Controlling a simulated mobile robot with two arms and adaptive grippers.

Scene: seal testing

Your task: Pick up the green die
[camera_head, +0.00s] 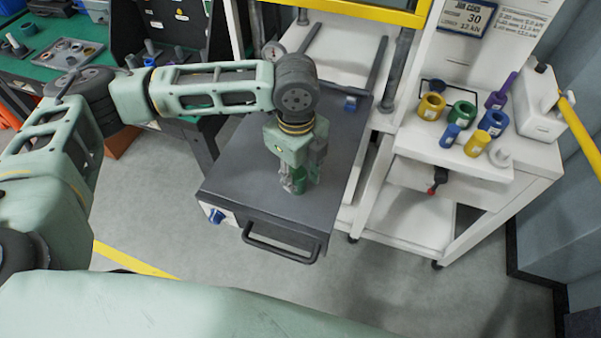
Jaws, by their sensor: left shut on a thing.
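My left gripper (298,186) points down over the dark grey plate (235,184) of the press. Its fingers are shut on the green die (313,173), which is mostly hidden by the fingers and wrist. I cannot tell whether the die touches the plate or is just above it. Another green ring-shaped piece (462,114) stands on the white shelf at the right. My right gripper is not in view.
The white shelf (425,145) holds several yellow, blue and purple pieces. The plate has a black front handle (282,248) and a blue knob (216,215). Press columns (396,70) stand behind. A green workbench (35,65) with tools is at the left.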

